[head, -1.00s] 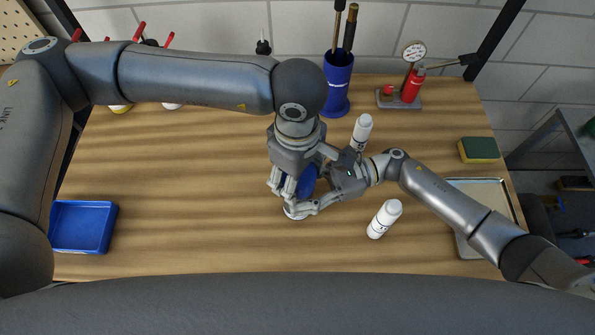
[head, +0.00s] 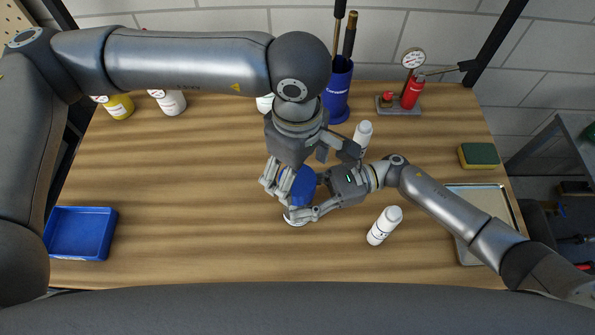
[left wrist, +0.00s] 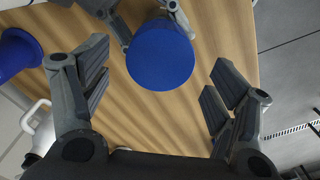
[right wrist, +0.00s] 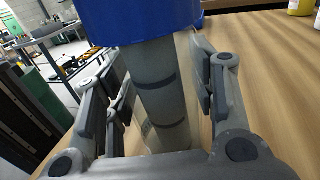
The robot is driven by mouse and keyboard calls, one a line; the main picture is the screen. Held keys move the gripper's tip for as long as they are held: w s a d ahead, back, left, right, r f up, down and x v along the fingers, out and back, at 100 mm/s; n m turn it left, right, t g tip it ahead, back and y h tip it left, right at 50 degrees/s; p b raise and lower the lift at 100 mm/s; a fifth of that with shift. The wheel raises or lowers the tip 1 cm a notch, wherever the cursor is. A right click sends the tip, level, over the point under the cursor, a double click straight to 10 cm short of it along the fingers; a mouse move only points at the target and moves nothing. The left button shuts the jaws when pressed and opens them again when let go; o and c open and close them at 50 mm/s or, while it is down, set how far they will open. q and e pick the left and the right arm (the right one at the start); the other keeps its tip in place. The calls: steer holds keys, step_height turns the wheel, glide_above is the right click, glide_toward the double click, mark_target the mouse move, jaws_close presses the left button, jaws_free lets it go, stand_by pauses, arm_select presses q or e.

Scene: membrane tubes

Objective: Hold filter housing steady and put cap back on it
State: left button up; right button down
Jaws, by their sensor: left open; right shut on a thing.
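The blue cap (head: 303,187) sits on top of the upright filter housing (head: 292,221). In the right wrist view, the cap (right wrist: 135,20) covers the top of the grey cylindrical housing (right wrist: 160,95). My right gripper (head: 312,207) is shut around the side of the housing, below the cap. My left gripper (head: 308,168) is open just above the cap, pointing down. In the left wrist view, the round cap top (left wrist: 160,55) lies between its spread fingers, with gaps on both sides. Most of the housing is hidden by the cap and fingers in the head view.
A blue tool cup (head: 338,95) and a gauge stand (head: 405,103) are at the back. A blue tray (head: 80,233) is at left, a metal tray (head: 508,205) and sponge (head: 478,156) at right.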

mark_target(297, 179)
arm_select(q)
steer(key=shift+c, duration=0.4)
steer(key=n, duration=0.3)
steer(key=shift+r+n, duration=0.3)
steer(key=shift+r, duration=0.1)
steer(key=n, duration=0.2)
steer(key=r+n, duration=0.1)
steer(key=n, duration=0.1)
steer(key=shift+d+n, duration=0.1)
steer(key=shift+n, duration=0.3)
steer(key=n, duration=0.2)
steer(key=r+n, duration=0.1)
steer(key=n, duration=0.1)
steer(key=shift+n, duration=0.3)
steer(key=n, duration=0.3)
steer(key=shift+r, duration=0.35)
steer(key=shift+f, duration=0.1)
steer(key=shift+f, duration=3.95)
steer(key=shift+c, duration=0.2)
